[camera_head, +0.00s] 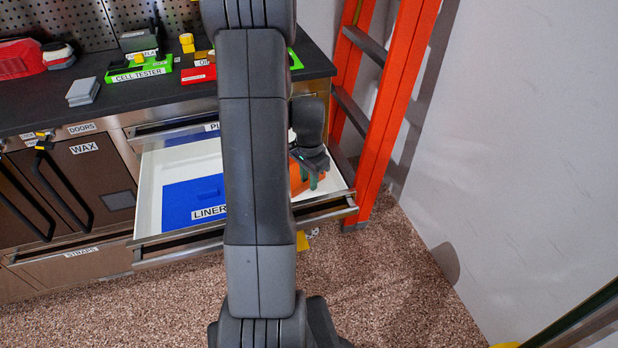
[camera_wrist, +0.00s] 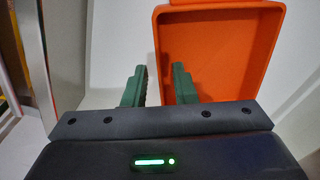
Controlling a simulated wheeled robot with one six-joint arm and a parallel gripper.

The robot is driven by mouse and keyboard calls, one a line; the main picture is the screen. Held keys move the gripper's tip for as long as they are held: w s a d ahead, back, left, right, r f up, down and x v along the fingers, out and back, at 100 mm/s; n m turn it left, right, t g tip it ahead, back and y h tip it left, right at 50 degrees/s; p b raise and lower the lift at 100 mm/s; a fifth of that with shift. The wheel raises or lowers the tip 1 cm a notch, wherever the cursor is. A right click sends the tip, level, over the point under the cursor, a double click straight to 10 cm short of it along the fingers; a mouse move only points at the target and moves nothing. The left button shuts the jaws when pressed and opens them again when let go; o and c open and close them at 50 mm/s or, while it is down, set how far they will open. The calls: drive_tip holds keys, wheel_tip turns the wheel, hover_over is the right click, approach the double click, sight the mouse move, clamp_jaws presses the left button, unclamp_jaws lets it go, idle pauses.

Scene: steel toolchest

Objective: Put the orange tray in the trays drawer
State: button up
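The orange tray (camera_wrist: 220,50) lies inside an open white drawer (camera_head: 152,190), at the drawer's right end; it shows mostly from above in the wrist view. In the head view only a small part of the tray (camera_head: 296,180) shows, the rest hidden by my arm and gripper. My gripper (camera_head: 308,178) is low in the drawer over the tray. In the wrist view its two green fingers (camera_wrist: 160,82) stand apart on either side of the tray's left wall, with a gap between them. I cannot tell whether either finger touches the wall.
A blue piece labelled LINER (camera_head: 192,203) lies in the drawer's left part. The worktop above holds a green cell tester (camera_head: 138,70), a red box (camera_head: 198,75) and grey blocks (camera_head: 83,91). An orange ladder (camera_head: 390,110) stands close on the right.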

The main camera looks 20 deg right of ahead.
wheel_tip(320, 180, up, 12)
drive_tip(key=p, duration=0.1)
drive_tip(key=shift+r+p, duration=0.2)
drive_tip(key=shift+p, duration=0.2)
idle(1.1)
